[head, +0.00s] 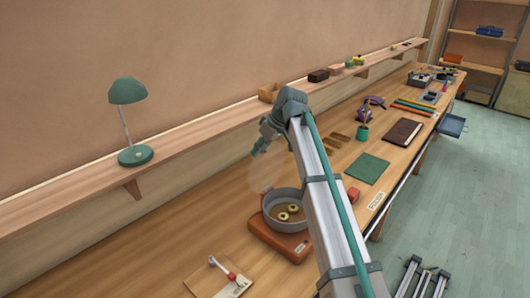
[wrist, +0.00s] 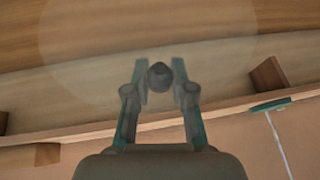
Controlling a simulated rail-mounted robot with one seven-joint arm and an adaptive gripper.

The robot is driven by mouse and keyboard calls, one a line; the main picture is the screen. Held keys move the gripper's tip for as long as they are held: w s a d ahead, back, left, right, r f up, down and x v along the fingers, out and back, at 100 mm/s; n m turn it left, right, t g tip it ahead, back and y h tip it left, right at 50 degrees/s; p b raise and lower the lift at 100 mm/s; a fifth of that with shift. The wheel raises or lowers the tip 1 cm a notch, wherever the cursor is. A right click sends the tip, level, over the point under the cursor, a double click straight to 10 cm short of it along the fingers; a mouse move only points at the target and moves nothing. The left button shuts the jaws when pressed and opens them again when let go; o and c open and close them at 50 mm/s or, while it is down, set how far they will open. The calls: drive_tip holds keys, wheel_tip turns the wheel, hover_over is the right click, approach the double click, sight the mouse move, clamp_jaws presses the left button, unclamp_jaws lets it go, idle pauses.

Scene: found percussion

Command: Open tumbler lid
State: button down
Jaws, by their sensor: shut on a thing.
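The tumbler (head: 302,250) has an orange base with a round grey bowl (head: 298,222), and a few pale ring-shaped pieces show inside. My gripper (head: 259,150) is above and to the left of the bowl. It is shut on the dark knob (wrist: 160,76) of the clear lid, with one finger on each side in the wrist view. The see-through lid (head: 264,174) hangs tilted below my fingers in the head view, above the bowl's back left rim. It also shows as a faint wide disc in the wrist view (wrist: 85,38). Whether its edge touches the bowl is hard to tell.
A wall shelf (head: 200,138) runs behind the bench, with a green lamp (head: 135,156) on it. A board with a red and white tool (head: 222,283) lies at the front left. A green mat (head: 367,168) and brown book (head: 403,132) lie right of my arm.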

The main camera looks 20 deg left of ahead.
drive_tip(key=shift+a+f, duration=0.2)
drive_tip(key=shift+f, duration=0.05)
drive_tip(key=c, duration=1.4)
unclamp_jaws()
drive_tip(key=o, duration=0.4)
drive_tip(key=shift+w+a+f, duration=0.1)
drive_tip(key=shift+a, duration=0.05)
drive_tip(key=v, duration=1.2)
